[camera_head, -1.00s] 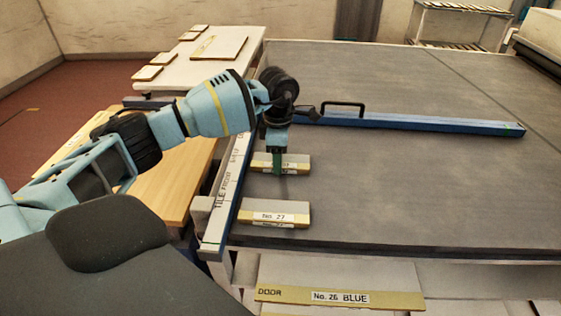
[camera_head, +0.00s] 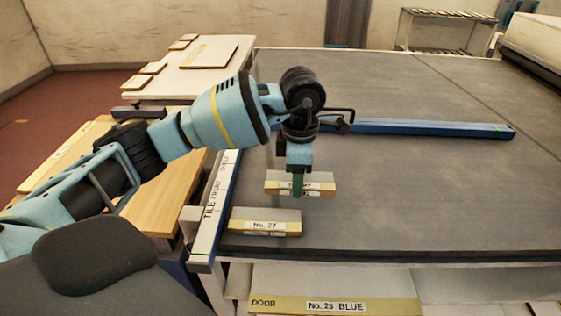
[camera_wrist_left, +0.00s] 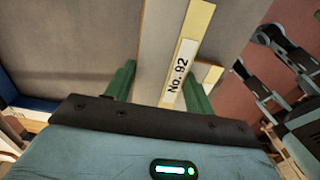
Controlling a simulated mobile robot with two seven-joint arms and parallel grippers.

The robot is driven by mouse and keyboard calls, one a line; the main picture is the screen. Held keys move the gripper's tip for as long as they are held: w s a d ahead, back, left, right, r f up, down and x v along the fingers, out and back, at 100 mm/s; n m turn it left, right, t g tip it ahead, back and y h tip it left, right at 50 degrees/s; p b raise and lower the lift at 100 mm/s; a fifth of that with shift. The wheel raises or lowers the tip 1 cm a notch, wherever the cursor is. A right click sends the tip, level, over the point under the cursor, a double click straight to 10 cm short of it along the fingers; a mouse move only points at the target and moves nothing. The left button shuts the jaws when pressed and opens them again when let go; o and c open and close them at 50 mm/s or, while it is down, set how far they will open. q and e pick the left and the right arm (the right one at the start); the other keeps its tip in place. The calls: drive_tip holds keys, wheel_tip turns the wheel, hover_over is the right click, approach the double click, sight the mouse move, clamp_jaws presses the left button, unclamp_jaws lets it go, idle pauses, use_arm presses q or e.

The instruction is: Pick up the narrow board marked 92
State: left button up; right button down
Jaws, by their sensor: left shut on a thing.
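The narrow board marked No. 92 (camera_wrist_left: 172,60) is grey with a yellow strip along one edge and a white label. In the left wrist view it lies between the two green fingers of my left gripper (camera_wrist_left: 160,88), which is shut on it. In the head view the left gripper (camera_head: 298,185) points down over the grey table, with the board (camera_head: 322,188) across its fingertips, seemingly a little above the surface. The fingers partly cover its label there. My right gripper is not in view.
A similar board marked No. 27 (camera_head: 265,226) lies near the table's front left corner. The right of the grey table (camera_head: 430,190) is clear.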

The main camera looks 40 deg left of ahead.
use_arm(q)
drive_tip(key=d, duration=0.1)
drive_tip(key=s+d, duration=0.1)
drive_tip(key=d, duration=0.2)
drive_tip(key=shift+s+d+r, duration=0.2)
drive_tip(key=shift+s+d, duration=0.1)
drive_tip(key=shift+s, duration=0.05)
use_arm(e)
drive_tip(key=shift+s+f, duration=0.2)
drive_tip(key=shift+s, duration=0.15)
